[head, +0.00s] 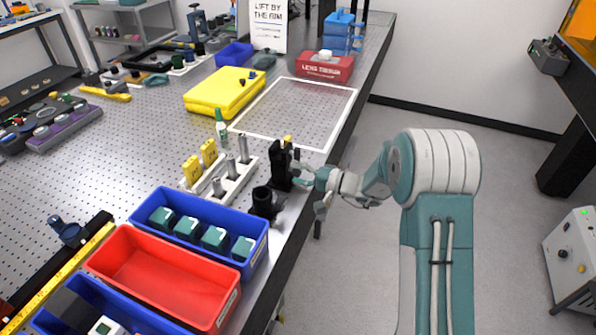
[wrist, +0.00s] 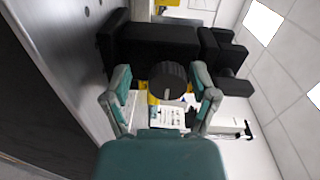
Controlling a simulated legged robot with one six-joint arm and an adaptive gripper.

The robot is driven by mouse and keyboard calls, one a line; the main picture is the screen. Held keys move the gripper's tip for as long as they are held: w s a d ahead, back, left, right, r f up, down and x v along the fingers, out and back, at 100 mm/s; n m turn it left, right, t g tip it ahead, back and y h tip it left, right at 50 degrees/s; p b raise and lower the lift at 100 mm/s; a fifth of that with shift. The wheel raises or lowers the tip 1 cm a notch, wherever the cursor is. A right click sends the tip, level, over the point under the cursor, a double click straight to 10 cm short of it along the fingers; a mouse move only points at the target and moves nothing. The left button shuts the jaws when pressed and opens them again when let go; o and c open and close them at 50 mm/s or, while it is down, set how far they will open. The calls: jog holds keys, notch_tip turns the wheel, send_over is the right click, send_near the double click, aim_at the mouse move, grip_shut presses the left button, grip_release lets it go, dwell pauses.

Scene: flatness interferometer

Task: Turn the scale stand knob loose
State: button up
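The scale stand (head: 281,168) is a black upright block near the right edge of the perforated table. In the wrist view the stand (wrist: 160,42) lies sideways across the picture. Its round, ribbed black knob (wrist: 168,82) carries a white line and faces the camera. My gripper (head: 297,172) is at the stand's right side. In the wrist view the fingers of my gripper (wrist: 163,84) stand open on either side of the knob. A gap shows at the left finger; the right finger is close to the knob, and I cannot tell if it touches. The knob is hidden in the head view.
A dark round holder (head: 265,203) stands just in front of the stand. A pale rack (head: 222,181) with metal posts is to the left. Blue (head: 262,247) and red (head: 215,312) bins are nearer. A white-outlined area (head: 298,108) behind is clear.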

jog(key=shift+r, duration=0.2)
jog(key=shift+d, duration=0.1)
jog(key=shift+d, duration=0.3)
jog(key=v, duration=0.7)
